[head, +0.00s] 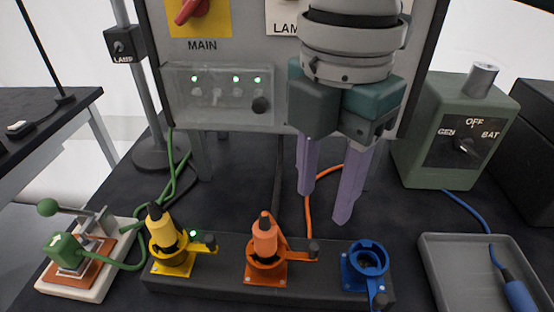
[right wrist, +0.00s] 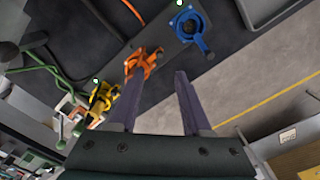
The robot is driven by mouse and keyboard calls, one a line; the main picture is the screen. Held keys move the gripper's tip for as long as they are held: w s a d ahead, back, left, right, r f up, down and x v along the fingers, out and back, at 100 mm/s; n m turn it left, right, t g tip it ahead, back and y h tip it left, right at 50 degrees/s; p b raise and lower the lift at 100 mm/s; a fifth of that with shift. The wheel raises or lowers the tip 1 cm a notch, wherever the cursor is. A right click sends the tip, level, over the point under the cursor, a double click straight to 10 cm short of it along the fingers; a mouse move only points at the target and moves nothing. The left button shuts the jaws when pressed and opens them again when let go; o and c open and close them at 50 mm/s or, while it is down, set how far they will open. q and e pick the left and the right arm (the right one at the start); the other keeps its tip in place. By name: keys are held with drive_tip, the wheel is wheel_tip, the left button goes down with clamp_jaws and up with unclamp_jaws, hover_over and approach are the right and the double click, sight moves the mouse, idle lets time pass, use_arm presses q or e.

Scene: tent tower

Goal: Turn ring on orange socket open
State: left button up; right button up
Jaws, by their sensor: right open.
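The orange socket (head: 267,275) sits in the middle of a dark strip, with an orange plug (head: 265,236) upright in it. My right gripper (head: 324,207) points down, open and empty, above and to the right of the orange plug, apart from the lever. In the right wrist view the orange socket (right wrist: 138,68) lies just beyond the left fingertip. My left gripper is not in view.
A yellow socket (head: 172,268) with a yellow plug stands left on the strip; an empty blue socket (head: 368,259) stands right. A grey tray (head: 445,285) holds a blue plug (head: 520,296). A green box (head: 450,130) and a panel (head: 225,60) stand behind. A green-handled switch (head: 70,255) is far left.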

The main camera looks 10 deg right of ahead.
sight(314, 245)
wheel_tip(314, 245, down, 10)
drive_tip(key=shift+r+b, duration=0.15)
drive_tip(key=shift+b, duration=0.2)
drive_tip(key=shift+c, duration=0.3)
clamp_jaws()
